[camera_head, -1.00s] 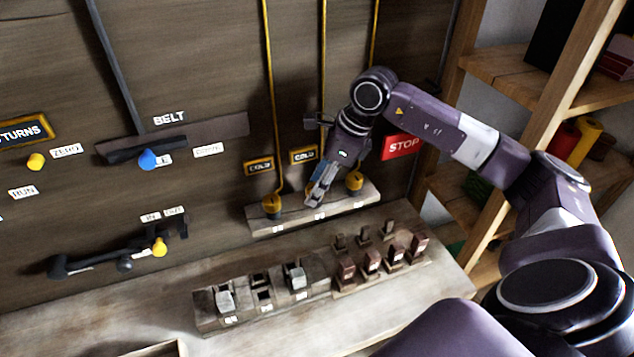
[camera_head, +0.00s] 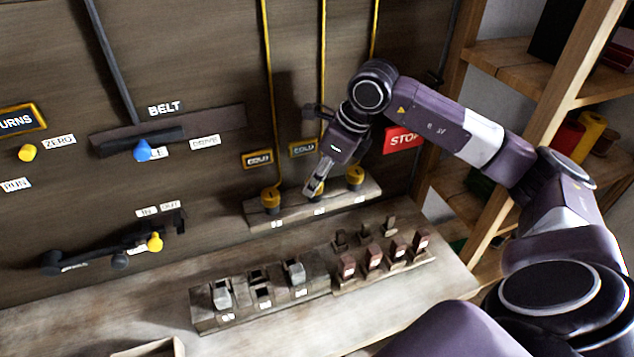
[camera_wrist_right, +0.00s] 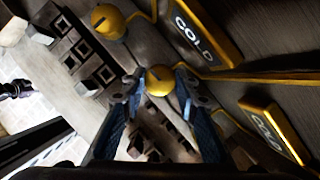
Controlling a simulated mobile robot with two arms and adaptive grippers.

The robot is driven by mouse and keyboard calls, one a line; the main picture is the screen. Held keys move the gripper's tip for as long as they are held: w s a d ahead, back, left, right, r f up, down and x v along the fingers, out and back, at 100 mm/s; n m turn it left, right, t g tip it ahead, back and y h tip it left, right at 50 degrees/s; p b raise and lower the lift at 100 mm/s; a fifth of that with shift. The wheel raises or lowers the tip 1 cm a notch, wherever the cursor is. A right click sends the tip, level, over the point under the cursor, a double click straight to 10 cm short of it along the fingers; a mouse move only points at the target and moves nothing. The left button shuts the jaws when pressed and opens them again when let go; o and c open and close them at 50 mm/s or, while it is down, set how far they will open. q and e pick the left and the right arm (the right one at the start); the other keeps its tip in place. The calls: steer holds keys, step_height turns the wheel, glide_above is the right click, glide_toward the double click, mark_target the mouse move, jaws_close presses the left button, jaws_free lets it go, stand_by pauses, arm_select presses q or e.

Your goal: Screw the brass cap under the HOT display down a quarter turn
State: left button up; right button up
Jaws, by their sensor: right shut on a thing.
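Three brass caps stand in a row on a low ledge at the foot of the wall pipes: the left cap (camera_head: 271,198), the middle cap (camera_head: 320,196) and the right cap (camera_head: 354,175). My right gripper (camera_head: 316,188) reaches down to the middle cap and is shut on it. In the right wrist view the middle cap (camera_wrist_right: 158,80) sits between the fingertips. The left display (camera_head: 257,159) and the middle display (camera_head: 303,148) both read COLD. No display reading HOT shows; the place above the right cap is behind my arm. My left gripper is not in view.
A red STOP sign (camera_head: 402,140) is on the wall right of my wrist. Rows of blocks and switches (camera_head: 262,295) stand on the bench in front of the ledge. The belt lever (camera_head: 142,150) is at left. Wooden shelves (camera_head: 510,65) stand at right.

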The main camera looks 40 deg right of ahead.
steer(key=shift+w+r, duration=0.1)
steer(key=o, duration=1.1)
steer(key=v, duration=1.2)
